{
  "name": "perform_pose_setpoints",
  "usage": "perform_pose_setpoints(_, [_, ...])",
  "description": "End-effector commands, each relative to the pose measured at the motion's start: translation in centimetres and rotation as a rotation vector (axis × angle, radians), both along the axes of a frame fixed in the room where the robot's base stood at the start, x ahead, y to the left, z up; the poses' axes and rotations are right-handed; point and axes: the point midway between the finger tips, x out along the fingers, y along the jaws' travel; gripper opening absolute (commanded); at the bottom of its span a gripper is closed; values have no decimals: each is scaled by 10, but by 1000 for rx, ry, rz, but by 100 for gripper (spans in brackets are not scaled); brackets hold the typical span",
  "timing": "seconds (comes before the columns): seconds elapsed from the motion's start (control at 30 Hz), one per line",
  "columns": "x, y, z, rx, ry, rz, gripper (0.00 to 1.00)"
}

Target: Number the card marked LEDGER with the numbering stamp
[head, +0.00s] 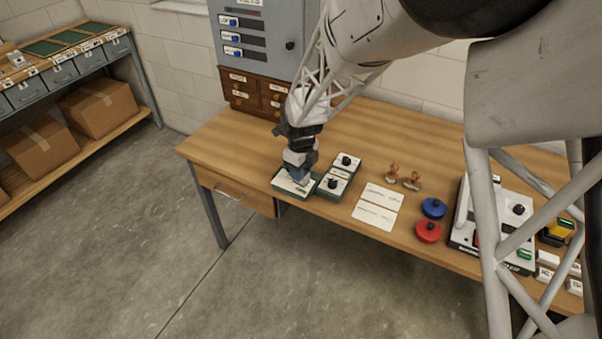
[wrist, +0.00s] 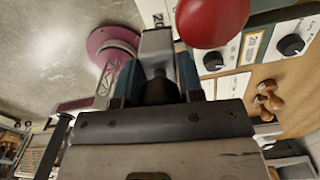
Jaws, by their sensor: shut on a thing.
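My gripper (head: 299,172) is low over the left white-topped green box (head: 281,183) at the front of the table. In the wrist view its blue-sided fingers (wrist: 159,84) are shut on a dark, rounded thing (wrist: 158,92). A grey metal block (wrist: 157,45) shows just beyond it. I cannot tell whether this is the numbering stamp, or whether it touches the box. A large red rounded thing (wrist: 210,20) is close beside the fingers. Two white cards, a rear one (head: 384,194) and a front one (head: 374,216), lie flat to the right; their print is unreadable.
Two white-topped boxes with black knobs, a front one (head: 332,185) and a rear one (head: 346,163), stand beside the gripper. Wooden-handled stamps (head: 411,181), a blue pot (head: 434,208), a red pot (head: 428,232) and a white device (head: 518,222) are further right. Bare table lies behind the cards.

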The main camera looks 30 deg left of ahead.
Motion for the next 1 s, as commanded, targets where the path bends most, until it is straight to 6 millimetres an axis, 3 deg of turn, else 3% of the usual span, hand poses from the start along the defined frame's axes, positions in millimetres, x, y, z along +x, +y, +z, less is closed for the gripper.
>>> perform_pose_setpoints(0.5, [0,0,28,0,0,0,18])
perform_pose_setpoints(1.0, [1,-1,30,0,0,2,18])
